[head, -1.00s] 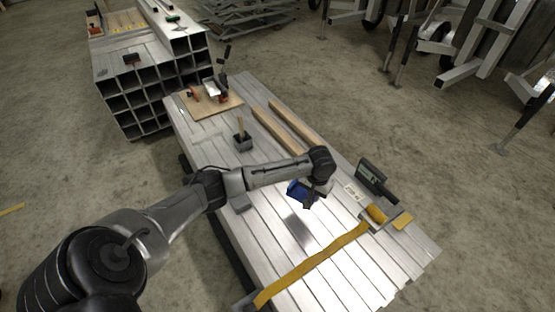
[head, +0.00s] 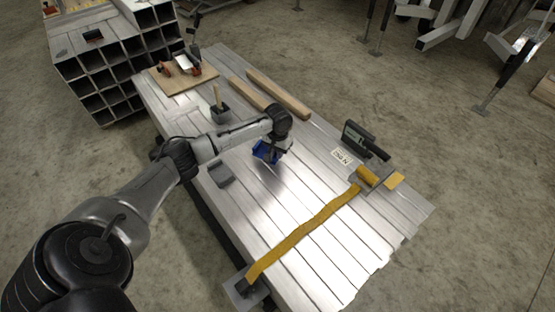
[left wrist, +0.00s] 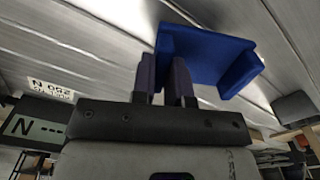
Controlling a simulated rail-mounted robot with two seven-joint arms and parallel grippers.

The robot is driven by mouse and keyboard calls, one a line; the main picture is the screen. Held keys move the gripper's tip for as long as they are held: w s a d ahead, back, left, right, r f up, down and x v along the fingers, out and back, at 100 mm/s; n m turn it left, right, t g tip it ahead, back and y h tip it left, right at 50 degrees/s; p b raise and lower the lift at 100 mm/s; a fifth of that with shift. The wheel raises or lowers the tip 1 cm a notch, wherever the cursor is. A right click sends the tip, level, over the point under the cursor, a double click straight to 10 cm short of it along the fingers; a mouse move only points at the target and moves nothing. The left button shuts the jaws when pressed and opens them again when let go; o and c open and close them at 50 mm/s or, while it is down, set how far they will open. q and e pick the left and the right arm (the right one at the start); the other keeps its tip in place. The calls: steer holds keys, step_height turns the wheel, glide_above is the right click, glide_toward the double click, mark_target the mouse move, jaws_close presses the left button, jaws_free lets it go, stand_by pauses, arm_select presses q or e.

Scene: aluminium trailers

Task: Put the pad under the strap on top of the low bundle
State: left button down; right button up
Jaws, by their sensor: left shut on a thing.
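The low bundle (head: 300,213) of aluminium sections lies across the middle of the head view. The yellow strap (head: 305,229) runs over its top, from a grey fitting at the near left edge to a yellow roll at the right edge. My left gripper (head: 276,152) is shut on the blue angled pad (head: 264,152) and holds it over the bundle, apart from the strap and on its far side. In the left wrist view the pad (left wrist: 208,58) sits at the fingertips (left wrist: 165,75), with bright metal behind it. My right gripper is not in view.
A black device with a display (head: 365,142) stands at the bundle's right edge, by a white label (head: 342,157). Two timbers (head: 278,94), a dark cup (head: 220,112), a grey block (head: 222,174) and a tool board (head: 183,76) lie on the bundle. A taller tube stack (head: 115,60) stands beyond.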

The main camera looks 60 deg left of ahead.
arm_select(q)
step_height(320, 180, down, 4)
steer(key=shift+r+b, duration=0.15)
steer(key=shift+b, duration=1.05)
steer(key=shift+r, duration=0.1)
steer(key=c, duration=1.1)
jaws_free()
